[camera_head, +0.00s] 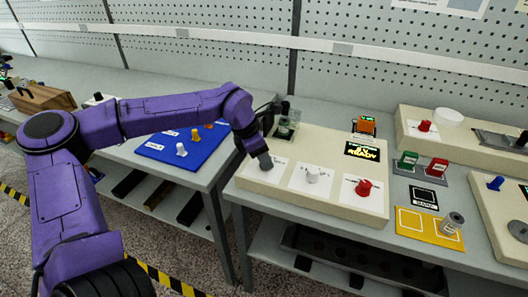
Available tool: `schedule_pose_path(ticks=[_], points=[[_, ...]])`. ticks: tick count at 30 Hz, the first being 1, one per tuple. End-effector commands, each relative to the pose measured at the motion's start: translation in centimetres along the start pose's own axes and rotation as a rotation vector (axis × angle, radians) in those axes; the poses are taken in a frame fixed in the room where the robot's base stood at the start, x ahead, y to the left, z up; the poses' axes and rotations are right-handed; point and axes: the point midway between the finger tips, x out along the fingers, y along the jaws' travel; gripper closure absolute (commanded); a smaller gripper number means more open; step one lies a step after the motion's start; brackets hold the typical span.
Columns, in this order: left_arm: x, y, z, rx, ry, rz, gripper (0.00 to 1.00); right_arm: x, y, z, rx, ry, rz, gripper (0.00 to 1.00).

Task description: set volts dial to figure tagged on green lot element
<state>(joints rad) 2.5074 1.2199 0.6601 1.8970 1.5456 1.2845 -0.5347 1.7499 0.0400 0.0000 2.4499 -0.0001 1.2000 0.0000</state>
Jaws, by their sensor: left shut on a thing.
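A cream control box (335,206) on the bench carries a row of dials. My left gripper (264,160) reaches down onto the box's left end and is shut on the left dial there, which it mostly hides. A white dial (313,175) is in the middle and a red dial (363,188) is at the right. Their labels are too small to read, so I cannot tell which is volts. A lit display (362,151) seems to read READY on its lower line. A green element (407,159) stands right of the box; its tag is unreadable. My right gripper is not in view.
A red element (437,168) stands beside the green one. A yellow tray (430,228) with a metal spool (452,223) lies in front of them. An orange item (366,125) is behind the box. A blue mat (184,143) with pegs lies on the left bench.

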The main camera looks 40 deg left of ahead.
Motion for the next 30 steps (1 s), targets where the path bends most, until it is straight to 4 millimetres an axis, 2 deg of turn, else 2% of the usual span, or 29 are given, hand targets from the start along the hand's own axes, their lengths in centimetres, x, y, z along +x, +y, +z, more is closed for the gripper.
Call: schedule_pose_path(ticks=[1, 3, 12, 30], points=[[-0.6, 0.1, 0.2, 0.026, 0.001, -0.014, 0.92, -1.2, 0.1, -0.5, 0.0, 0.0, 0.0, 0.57], [-0.6, 0.1, 0.2, 0.081, 0.002, -0.036, 0.92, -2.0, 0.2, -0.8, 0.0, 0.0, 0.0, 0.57], [-0.4, 0.3, 0.2, 0.339, 0.001, -0.143, 0.92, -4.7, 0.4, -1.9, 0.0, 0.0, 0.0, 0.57], [0.0, 0.6, 0.4, 0.868, 0.001, -0.36, 0.92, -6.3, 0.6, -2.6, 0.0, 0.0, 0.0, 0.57]])
